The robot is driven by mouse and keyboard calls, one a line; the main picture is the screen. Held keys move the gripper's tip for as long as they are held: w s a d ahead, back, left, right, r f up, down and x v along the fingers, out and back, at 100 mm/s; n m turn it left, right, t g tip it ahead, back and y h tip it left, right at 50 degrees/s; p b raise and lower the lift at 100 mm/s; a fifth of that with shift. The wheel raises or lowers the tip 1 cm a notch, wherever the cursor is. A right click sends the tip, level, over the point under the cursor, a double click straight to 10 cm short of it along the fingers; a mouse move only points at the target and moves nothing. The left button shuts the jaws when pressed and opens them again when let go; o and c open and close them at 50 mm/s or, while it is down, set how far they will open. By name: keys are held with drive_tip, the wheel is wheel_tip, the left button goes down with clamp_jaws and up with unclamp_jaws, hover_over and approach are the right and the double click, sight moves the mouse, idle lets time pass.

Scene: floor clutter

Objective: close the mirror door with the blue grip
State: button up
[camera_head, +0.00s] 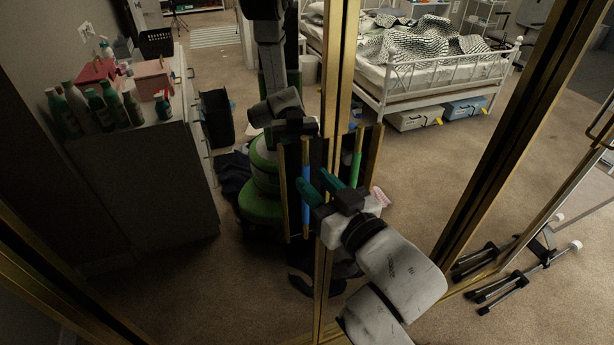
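A gold-framed mirror door fills the left and middle; its gold edge (326,250) runs upright near the picture's center. The blue grip (306,172) is an upright bar on a gold-edged part to the left of that edge. My gripper (314,180) is in front of it, with two teal fingers spread apart and nothing seen between them. The left finger overlaps the blue grip in view and hides part of it; whether they touch I cannot tell. A second, green grip (357,160) stands to the right. How far the door stands open is unclear.
More gold frame posts (500,150) rise at the right. A black-legged stand (520,265) is on the carpet at lower right. A white bed (430,75), a dresser with bottles (140,185) and a black bin (217,115) show; some may be reflections. Carpet right of center is clear.

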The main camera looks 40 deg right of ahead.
drive_tip(key=s+a, duration=0.1)
drive_tip(key=s, duration=0.5)
drive_tip(key=shift+s, duration=0.3)
wheel_tip(320, 180, down, 16)
drive_tip(key=s+d+g, duration=0.2)
drive_tip(key=s+g, duration=0.1)
drive_tip(key=g, duration=0.5)
drive_tip(key=s+a+f+n+g+y, duration=0.1)
drive_tip(key=s+a+f+g+y, duration=0.1)
drive_tip(key=s+f+g, duration=0.6)
drive_tip(key=s+f, duration=0.4)
drive_tip(key=f, duration=0.1)
drive_tip(key=shift+s+a+g+y, duration=0.15)
drive_tip(key=shift+a+g+y, duration=0.15)
drive_tip(key=shift+a+g, duration=0.1)
idle(0.3)
